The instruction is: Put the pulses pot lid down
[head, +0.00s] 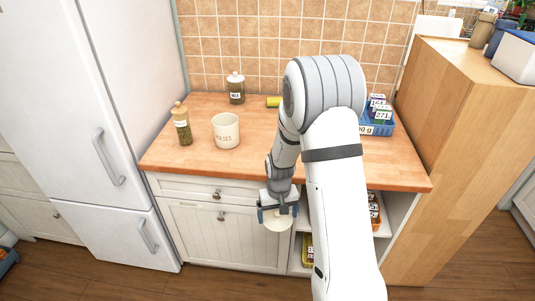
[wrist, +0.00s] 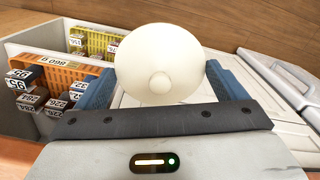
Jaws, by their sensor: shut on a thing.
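The pulses pot (head: 226,131) is a cream pot with lettering, standing uncovered on the left part of the wooden counter. My gripper (head: 278,212) is in front of the counter's front edge, below the worktop level and before the white cabinet. It is shut on the pulses pot lid (head: 277,224), a round cream disc. In the wrist view the lid (wrist: 160,62) sits between the two blue fingers, with its small round knob facing the camera. The pot is not in the wrist view.
The wooden counter (head: 180,155) has bare room at its front left. A green-filled jar (head: 182,124) stands left of the pot, and a dark jar (head: 236,88) behind it. A blue crate (head: 378,125) is at the right. Open shelves hold an orange crate (wrist: 72,75) and a yellow crate (wrist: 98,40).

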